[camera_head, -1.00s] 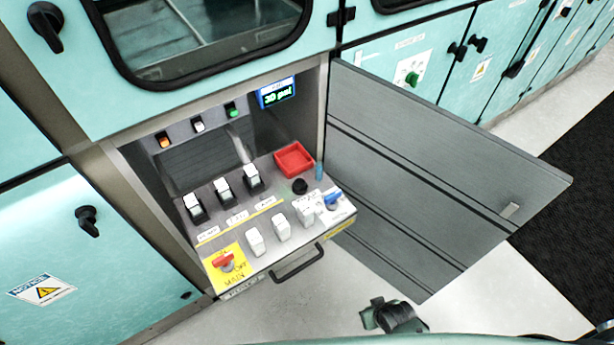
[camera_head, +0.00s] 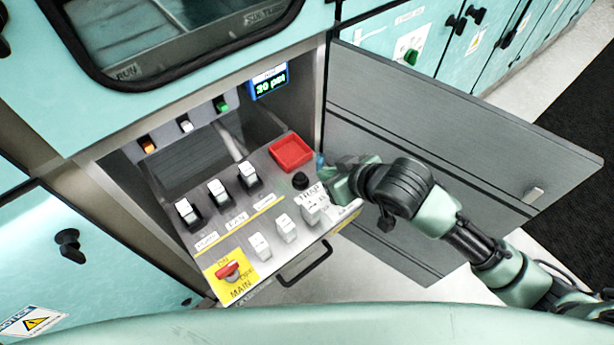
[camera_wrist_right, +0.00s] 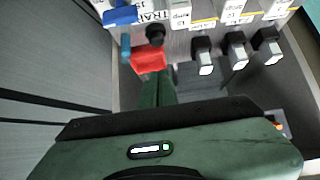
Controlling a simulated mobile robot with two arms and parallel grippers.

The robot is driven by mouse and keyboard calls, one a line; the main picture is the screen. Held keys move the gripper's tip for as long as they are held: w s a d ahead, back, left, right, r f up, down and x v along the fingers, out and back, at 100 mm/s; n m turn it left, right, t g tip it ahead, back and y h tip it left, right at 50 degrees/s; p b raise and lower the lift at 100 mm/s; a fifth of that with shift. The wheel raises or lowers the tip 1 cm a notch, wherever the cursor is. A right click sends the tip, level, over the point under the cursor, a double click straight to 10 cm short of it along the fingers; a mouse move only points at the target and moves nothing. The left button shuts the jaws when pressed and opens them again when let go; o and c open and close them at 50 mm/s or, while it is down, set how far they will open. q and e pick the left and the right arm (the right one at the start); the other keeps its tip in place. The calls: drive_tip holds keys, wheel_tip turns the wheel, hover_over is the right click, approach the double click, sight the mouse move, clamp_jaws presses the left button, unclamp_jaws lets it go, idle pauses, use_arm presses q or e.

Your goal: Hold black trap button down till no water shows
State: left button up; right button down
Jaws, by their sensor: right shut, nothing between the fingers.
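The black trap button (camera_head: 300,180) stands up from the panel, beside a label that reads TRAP. It also shows in the right wrist view (camera_wrist_right: 154,38). A small blue tube (camera_head: 320,160) stands near it; whether it holds water is too small to tell. My right gripper (camera_head: 334,182) is shut and empty, just right of the button in the head view, apparently above the panel and apart from the button. In the wrist view its green fingers (camera_wrist_right: 157,88) point toward the red tray and the button. My left gripper is not in view.
A red tray (camera_head: 291,152) sits behind the button. White switches (camera_head: 286,228) and a red main knob (camera_head: 228,272) share the panel. The blue handle (camera_wrist_right: 120,16) shows in the wrist view. A grey open door (camera_head: 450,120) stands right; a lit display (camera_head: 269,83) hangs above.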

drive_tip(key=shift+a+r, duration=0.1)
drive_tip(key=shift+a, duration=0.05)
drive_tip(key=shift+w, duration=0.1)
hover_over(303, 184)
drive_tip(key=s, duration=0.1)
drive_tip(key=f, duration=0.6)
drive_tip(key=d+f, duration=0.1)
drive_tip(key=f, duration=0.3)
drive_tip(key=shift+s, duration=0.2)
drive_tip(key=shift+f, duration=0.55)
drive_tip(key=shift+s+f, duration=0.15)
drive_tip(key=shift+f, duration=1.05)
idle(0.7)
